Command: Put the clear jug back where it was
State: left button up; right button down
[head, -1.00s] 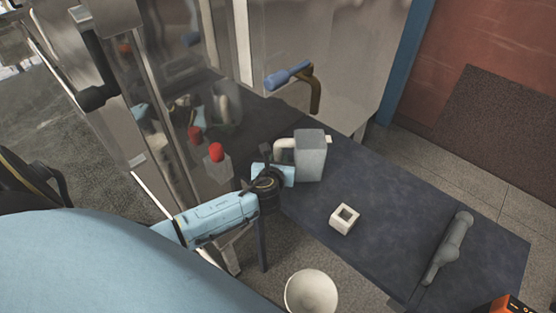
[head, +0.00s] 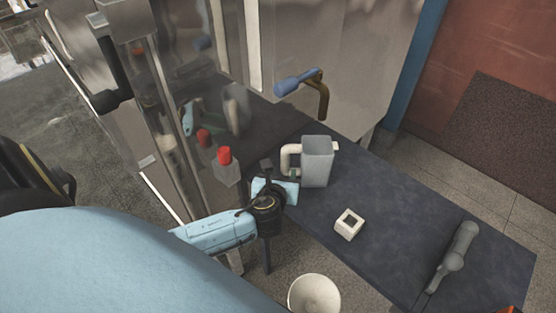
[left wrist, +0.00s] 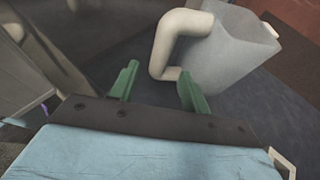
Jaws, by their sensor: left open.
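The clear jug (head: 318,163), greyish with a cream handle, stands upright on the dark table (head: 385,205) near its back edge. Its handle is on the left side, facing my left gripper. My left gripper (head: 277,178) is open and empty, low over the table just left of the jug. In the left wrist view the open green fingers (left wrist: 158,90) point at the jug (left wrist: 225,45), with the handle just beyond them. A small gap seems to separate the fingers from the handle. My right gripper is not in view.
A white square ring (head: 349,224) and a grey tool-like object (head: 456,256) lie on the table. A white bowl (head: 314,294) is below the front edge. The steel machine has a red button (head: 225,155) and a blue-handled lever (head: 297,82) above the jug.

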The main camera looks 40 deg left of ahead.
pick_arm(q)
jog(key=v, duration=0.5)
jog(key=shift+s+d, duration=0.15)
jog(key=shift+s, duration=0.15)
